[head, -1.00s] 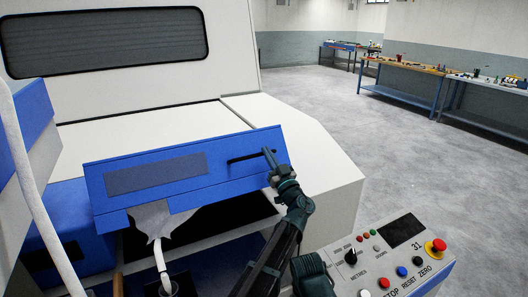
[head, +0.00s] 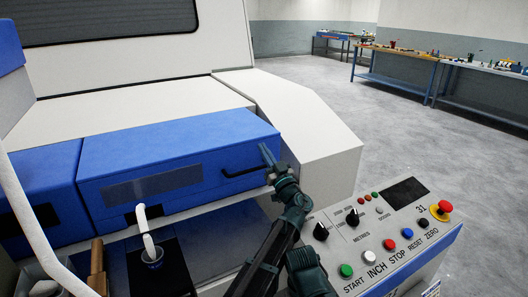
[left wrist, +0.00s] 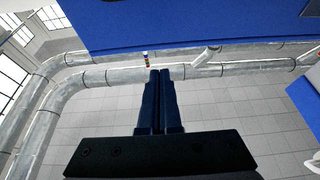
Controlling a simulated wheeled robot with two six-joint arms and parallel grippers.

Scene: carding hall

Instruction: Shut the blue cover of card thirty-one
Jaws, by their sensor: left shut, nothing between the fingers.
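The blue cover (head: 180,145) of card thirty-one is down, with its top near level and its front face towards me. Its front carries a grey window (head: 155,187) and a black bar handle (head: 243,172) at the right. My left gripper (head: 267,154) is shut and empty, just right of the handle at the cover's right end; I cannot tell whether it touches. The shut fingers also show in the left wrist view (left wrist: 158,72), below a blue surface. The number 31 is on the control panel (head: 410,262). My right gripper is not in view.
A white sliver (head: 146,225) runs from under the cover's front into a black holder (head: 158,270). Another blue cover (head: 40,190) stands at the left. The panel with a red stop button (head: 445,207) is close to my arm.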

